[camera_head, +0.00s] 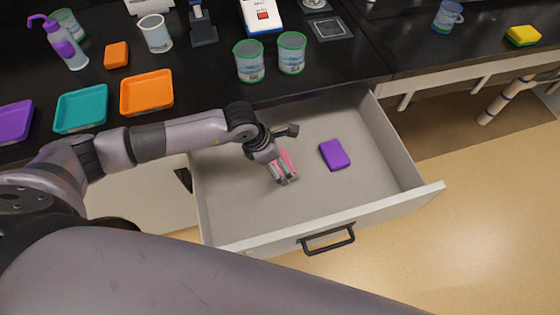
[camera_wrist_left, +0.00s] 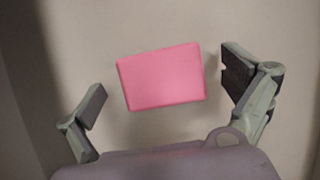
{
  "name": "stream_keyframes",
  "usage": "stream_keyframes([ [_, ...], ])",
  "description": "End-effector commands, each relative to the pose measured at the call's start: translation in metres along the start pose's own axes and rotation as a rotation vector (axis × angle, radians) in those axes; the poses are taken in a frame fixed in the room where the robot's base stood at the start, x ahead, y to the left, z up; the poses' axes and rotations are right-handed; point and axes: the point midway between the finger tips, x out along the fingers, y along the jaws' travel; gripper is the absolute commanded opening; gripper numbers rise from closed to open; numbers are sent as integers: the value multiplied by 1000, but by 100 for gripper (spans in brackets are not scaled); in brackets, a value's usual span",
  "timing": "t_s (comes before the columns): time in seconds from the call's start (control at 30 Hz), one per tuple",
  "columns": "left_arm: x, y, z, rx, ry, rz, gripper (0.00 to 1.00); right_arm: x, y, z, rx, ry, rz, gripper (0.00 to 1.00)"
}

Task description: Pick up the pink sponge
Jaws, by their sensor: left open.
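The pink sponge (camera_head: 287,159) lies in the open drawer (camera_head: 235,209), partly hidden by my left gripper (camera_head: 287,156) in the head view. In the left wrist view the sponge (camera_wrist_left: 162,77) is a pink block lying flat and slightly turned. The left gripper (camera_wrist_left: 164,91) is open, with one finger on each side of the sponge. A gap shows between the sponge and each finger, narrower on the right. I cannot tell how far the fingertips are above the drawer floor. My right gripper is not in view.
A purple sponge (camera_head: 334,154) lies to the right in the drawer. On the black counter stand two green-rimmed beakers (camera_head: 291,53), an orange tray (camera_head: 147,91), a teal tray (camera_head: 82,108) and an orange sponge (camera_head: 116,55). The drawer's walls surround my left gripper.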

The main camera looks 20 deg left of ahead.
Motion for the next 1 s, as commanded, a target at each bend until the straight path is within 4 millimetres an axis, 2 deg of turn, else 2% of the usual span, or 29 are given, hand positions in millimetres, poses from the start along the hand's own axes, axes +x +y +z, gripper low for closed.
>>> stream_keyframes([
  [0.27, 4, 0, 0, 1, -1, 0, 98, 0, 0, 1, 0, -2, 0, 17],
  [0.83, 4, 0, 0, 1, -1, 0, 60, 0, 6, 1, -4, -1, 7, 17],
  [1.0, 4, 0, 0, 1, -1, 0, 60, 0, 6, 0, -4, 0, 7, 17],
])
